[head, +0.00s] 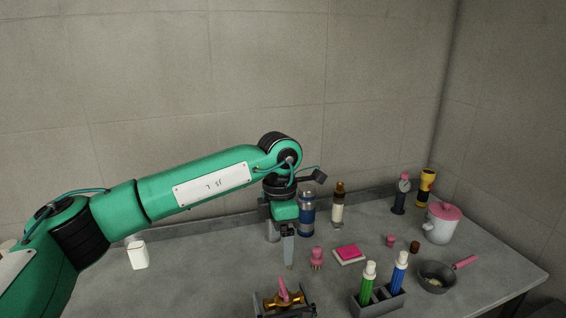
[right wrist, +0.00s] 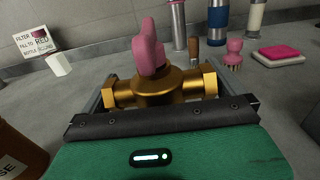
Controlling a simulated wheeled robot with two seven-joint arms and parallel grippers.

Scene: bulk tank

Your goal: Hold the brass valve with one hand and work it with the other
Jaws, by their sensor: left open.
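The brass valve (right wrist: 158,86) with its upright pink handle (right wrist: 149,46) lies across the middle of the right wrist view. It also shows at the bottom edge of the head view (head: 285,301). My right gripper (right wrist: 163,85) has one grey finger at each hex end of the valve, both apparently touching it. My left gripper (head: 281,250) points down, open and empty, above the counter just behind the valve and apart from its handle. The valve's underside is hidden.
On the counter (head: 215,265), a blue bottle (head: 307,214), pink brush (head: 316,258) and pink sponge (head: 348,253) stand near my left gripper. A grey rack (head: 370,304) holds green and blue markers to the right. A pan (head: 437,277) and white pot (head: 440,227) are farther right.

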